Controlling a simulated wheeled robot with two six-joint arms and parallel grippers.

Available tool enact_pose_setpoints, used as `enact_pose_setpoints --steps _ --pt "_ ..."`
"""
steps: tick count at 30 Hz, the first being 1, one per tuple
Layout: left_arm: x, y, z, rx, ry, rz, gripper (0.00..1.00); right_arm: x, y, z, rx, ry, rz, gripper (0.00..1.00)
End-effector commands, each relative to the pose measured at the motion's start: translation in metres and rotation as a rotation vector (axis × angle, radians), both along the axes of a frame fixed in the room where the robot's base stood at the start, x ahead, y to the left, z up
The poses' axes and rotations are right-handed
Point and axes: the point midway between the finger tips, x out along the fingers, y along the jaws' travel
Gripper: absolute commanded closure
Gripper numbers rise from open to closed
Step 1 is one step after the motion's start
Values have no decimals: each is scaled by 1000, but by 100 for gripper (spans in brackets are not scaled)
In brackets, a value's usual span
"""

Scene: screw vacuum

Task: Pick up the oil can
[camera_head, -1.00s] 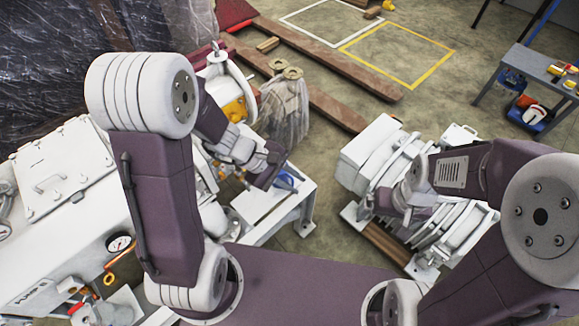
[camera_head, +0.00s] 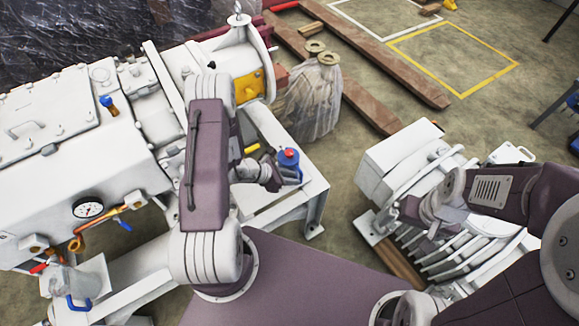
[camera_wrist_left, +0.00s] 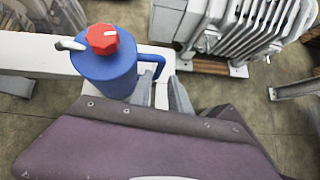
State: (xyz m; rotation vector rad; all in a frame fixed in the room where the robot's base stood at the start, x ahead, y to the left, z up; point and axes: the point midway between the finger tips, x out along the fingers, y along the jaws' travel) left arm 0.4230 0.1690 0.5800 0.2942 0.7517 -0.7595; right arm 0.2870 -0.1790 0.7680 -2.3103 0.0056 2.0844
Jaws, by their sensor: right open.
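The oil can is a blue cylinder with a red cap. In the head view the oil can (camera_head: 288,162) stands upright on the white frame, just right of my left gripper (camera_head: 275,178). In the left wrist view the oil can (camera_wrist_left: 108,72) stands upright at upper left, its spout pointing left and its handle on the right. My left gripper's grey fingers (camera_wrist_left: 162,88) are apart at the handle's side, the handle reaching toward the gap. Contact cannot be told. My right gripper (camera_head: 408,212) is over the white ribbed machine, away from the can, open and partly hidden.
The white frame (camera_head: 312,203) ends at a leg right of the can. A large white pump (camera_head: 85,150) fills the left. A plastic-wrapped bundle (camera_head: 315,100) stands behind the can. A white ribbed machine (camera_head: 395,165) stands at right, with open floor between.

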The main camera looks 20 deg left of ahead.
Motion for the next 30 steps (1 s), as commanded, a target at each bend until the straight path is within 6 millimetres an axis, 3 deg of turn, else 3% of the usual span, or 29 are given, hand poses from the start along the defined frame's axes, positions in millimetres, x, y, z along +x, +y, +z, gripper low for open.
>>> enact_pose_setpoints --steps 5,12,20,23,30 --pt "5 -5 -6 1 -1 -3 78 0 0 -3 0 0 0 1" --pt "28 -26 -33 0 -1 -4 78 0 0 -13 0 0 0 1" --pt "32 -29 -35 1 -1 -1 78 0 0 -13 0 0 0 1" --pt "32 -29 -35 1 -1 -1 100 0 0 -13 0 0 0 1" --pt "31 -29 -35 1 -1 -1 100 0 0 -13 0 0 0 1"
